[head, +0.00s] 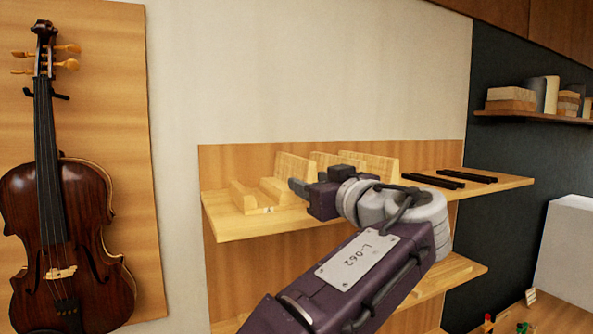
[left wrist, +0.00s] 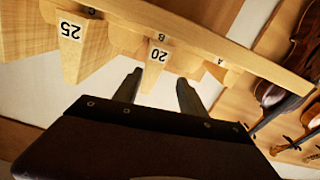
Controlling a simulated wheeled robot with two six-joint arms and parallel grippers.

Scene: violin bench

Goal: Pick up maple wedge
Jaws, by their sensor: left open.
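Several pale maple wedges stand in a row on the upper wooden shelf in the head view; one tall wedge (head: 294,167) is just behind my left gripper (head: 299,187). That gripper points left at the shelf's front. In the left wrist view, which is upside down, my left gripper (left wrist: 158,84) has its two fingers apart. A wedge labelled 20 (left wrist: 152,74) shows in line with the gap between them; I cannot tell whether they touch it. A larger wedge labelled 25 (left wrist: 85,55) is to its left. My right gripper is not in view.
The shelf (head: 232,224) carries letter tags along its edge, and dark strips (head: 432,181) lie at its right. A lower shelf (head: 455,276) is beneath. A violin (head: 62,215) hangs on a board at left. Wood blocks (head: 511,99) sit on a shelf at upper right.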

